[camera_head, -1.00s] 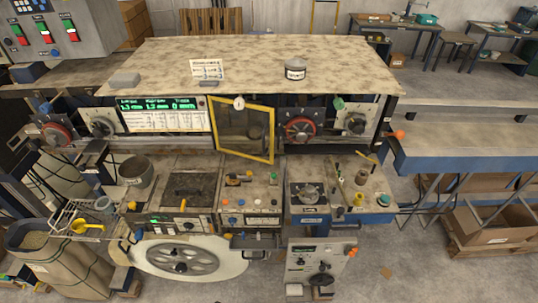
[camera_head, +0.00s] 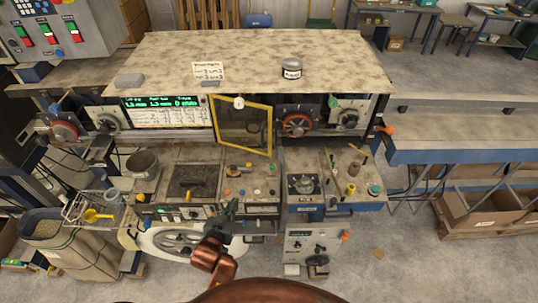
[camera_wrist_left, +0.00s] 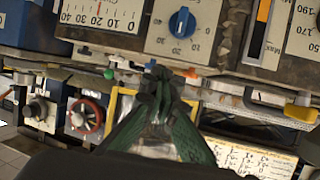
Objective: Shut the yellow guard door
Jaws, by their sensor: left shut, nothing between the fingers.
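The yellow guard door (camera_head: 244,122) is a yellow frame with a dark see-through panel, in the front of the machine. It sits askew to the machine front, its right side lower in the head view, and looks ajar. My left gripper (camera_head: 231,207) is shut and empty, over the front edge of the control panels, below and in front of the door and apart from it. In the left wrist view my left gripper (camera_wrist_left: 162,75) has its green fingers together, and part of the yellow door frame (camera_wrist_left: 121,102) shows beside them. My right gripper is not in view.
A red handwheel (camera_head: 296,124) is right of the door and a lit display (camera_head: 162,103) left of it. Knobs and a small yellow-handled tool stand on the panels below. A large reel (camera_head: 170,241) lies under the front edge.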

